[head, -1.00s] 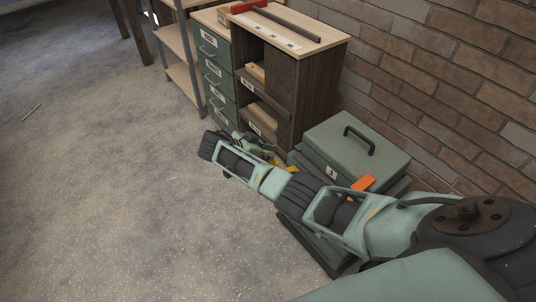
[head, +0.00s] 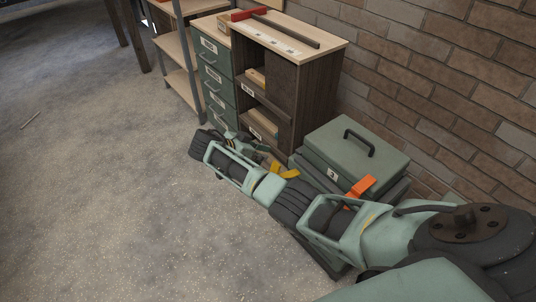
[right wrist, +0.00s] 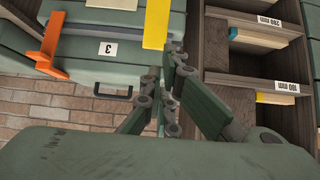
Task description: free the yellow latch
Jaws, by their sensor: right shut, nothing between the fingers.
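The yellow latch (head: 285,172) shows at the left side of a stack of green cases (head: 350,145), partly behind my right arm. In the right wrist view the yellow latch (right wrist: 157,22) is a flat upright bar against the case labelled 3. My right gripper (head: 240,138) is shut and empty. In the right wrist view its closed fingers (right wrist: 172,52) are close beside the lower end of the yellow latch; I cannot tell whether they touch. An orange latch (head: 361,186) sticks out from the front of the stack. My left gripper is not in view.
A dark wooden cabinet (head: 310,95) with open compartments stands just behind the gripper, beside green drawers (head: 215,75). A brick wall (head: 440,75) closes off the right.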

